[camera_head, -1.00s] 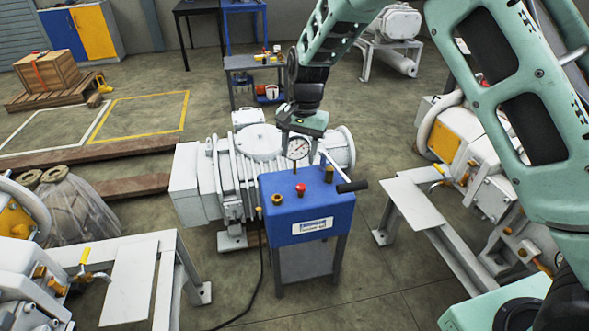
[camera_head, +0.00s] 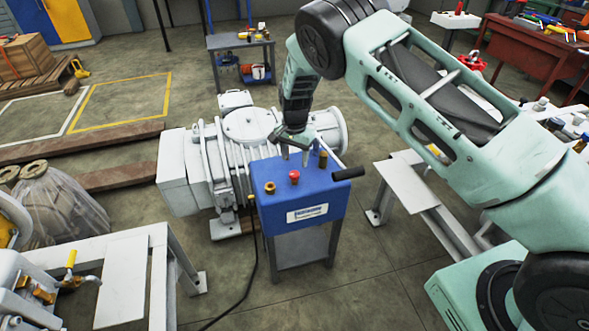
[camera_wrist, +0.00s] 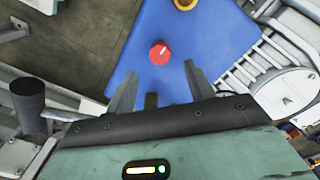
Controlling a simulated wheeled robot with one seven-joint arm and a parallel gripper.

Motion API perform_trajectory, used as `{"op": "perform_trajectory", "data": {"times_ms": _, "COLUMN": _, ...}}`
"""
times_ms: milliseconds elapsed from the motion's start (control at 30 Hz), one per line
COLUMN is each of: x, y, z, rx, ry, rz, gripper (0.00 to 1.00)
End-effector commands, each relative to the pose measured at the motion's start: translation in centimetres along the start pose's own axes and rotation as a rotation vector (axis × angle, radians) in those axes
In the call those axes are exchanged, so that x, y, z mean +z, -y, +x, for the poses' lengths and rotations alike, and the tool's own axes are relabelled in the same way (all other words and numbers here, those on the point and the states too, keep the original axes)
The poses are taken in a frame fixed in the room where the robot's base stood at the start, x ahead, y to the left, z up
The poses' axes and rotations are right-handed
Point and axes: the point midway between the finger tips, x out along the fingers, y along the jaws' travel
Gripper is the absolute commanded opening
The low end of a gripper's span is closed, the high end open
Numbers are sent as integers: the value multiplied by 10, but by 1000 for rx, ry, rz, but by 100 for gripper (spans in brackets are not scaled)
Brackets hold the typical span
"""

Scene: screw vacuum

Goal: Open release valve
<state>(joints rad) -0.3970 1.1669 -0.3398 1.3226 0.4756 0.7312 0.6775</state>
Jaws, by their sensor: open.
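A blue control box (camera_head: 300,217) stands on a grey stand. On its top are a red knob (camera_head: 294,176), a brass fitting (camera_head: 269,187) at left, a taller brass fitting (camera_head: 323,159) at right and a lever with a black handle (camera_head: 348,173). My gripper (camera_head: 295,156) is open and empty above the box's back part, fingers pointing down. In the wrist view the red knob (camera_wrist: 159,53) lies just beyond the fingertips (camera_wrist: 160,80), apart from them. The black handle (camera_wrist: 28,97) is at left. Which part is the release valve is not marked. The gauge is hidden.
A white pump (camera_head: 250,130) stands right behind the box. Metal frames stand at left (camera_head: 125,265) and right (camera_head: 405,190). A black cable (camera_head: 253,250) runs down on the left. The floor in front of the box is clear.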

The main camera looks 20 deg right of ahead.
Motion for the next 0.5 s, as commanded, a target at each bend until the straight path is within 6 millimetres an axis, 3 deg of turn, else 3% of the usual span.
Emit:
{"op": "perform_trajectory", "data": {"times_ms": 233, "x": 0, "y": 0, "z": 43, "rx": 1, "ry": 1, "rz": 0, "gripper": 53}}
{"op": "perform_trajectory", "data": {"times_ms": 500, "x": 0, "y": 0, "z": 60, "rx": -1, "ry": 0, "rz": 0, "gripper": 53}}
